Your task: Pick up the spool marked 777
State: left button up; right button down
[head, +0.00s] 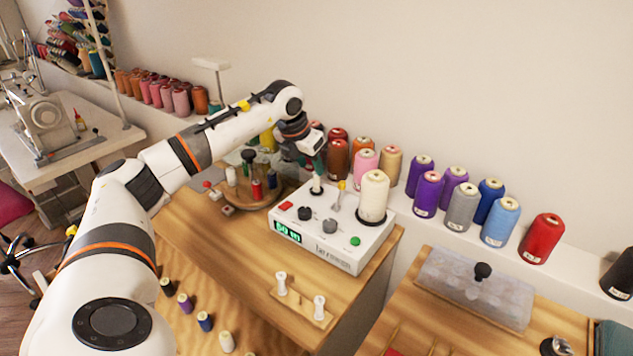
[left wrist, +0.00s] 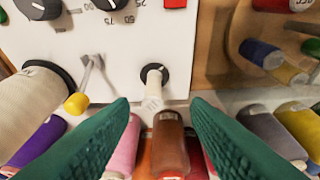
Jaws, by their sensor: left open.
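Several large thread spools stand on the ledge along the wall, among them a brown spool (head: 336,160), a pink spool (head: 364,165), a purple spool (head: 428,195) and a red spool (head: 541,240). Their labels are too small to read, so I cannot tell which is marked 777. My left gripper (head: 318,168) is open above the back left of the white machine, in front of the brown spool. In the left wrist view its green fingers (left wrist: 160,108) stand apart, with the brown spool (left wrist: 169,145) showing between them and nothing held. My right gripper is not in view.
A clear lidded box (head: 470,290) lies at right.

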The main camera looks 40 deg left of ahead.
aim_at(315, 174)
pick_arm(q)
jog(key=shift+w+d+f, duration=0.15)
jog(key=shift+w+f, duration=0.05)
jog(key=shift+f, duration=0.35)
jog(key=x, duration=0.4)
jog(key=shift+d+f+p, duration=0.15)
jog(key=shift+f+p, duration=0.05)
jog(key=shift+p, duration=0.1)
jog(key=shift+c, duration=0.3)
grip_shut()
